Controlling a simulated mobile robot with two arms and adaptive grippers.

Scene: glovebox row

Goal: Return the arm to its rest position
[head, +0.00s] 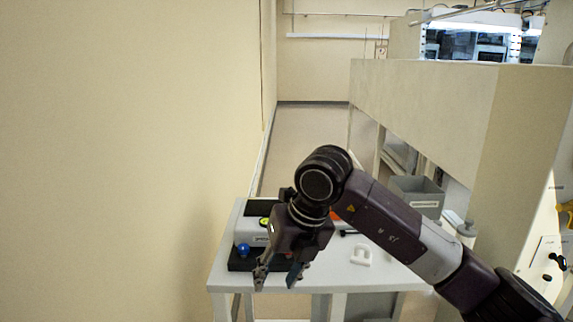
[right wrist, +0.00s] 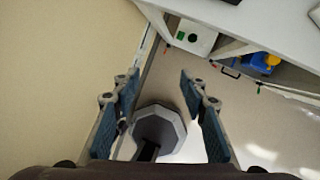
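My right arm reaches in from the lower right of the head view, bent at the elbow. Its gripper (head: 277,279) points down in front of the near edge of a small white table (head: 385,277). In the right wrist view the same gripper (right wrist: 160,95) has its two blue-padded fingers wide apart, with nothing between them. My left arm and left gripper are not in view.
On the table are a device on a black base with a blue knob (head: 243,250) and a white piece (head: 362,255), partly hidden by my arm. A plain wall (head: 120,160) stands close on the left. A long beige enclosure (head: 430,115) stands at right, with a grey bin (head: 416,197) below.

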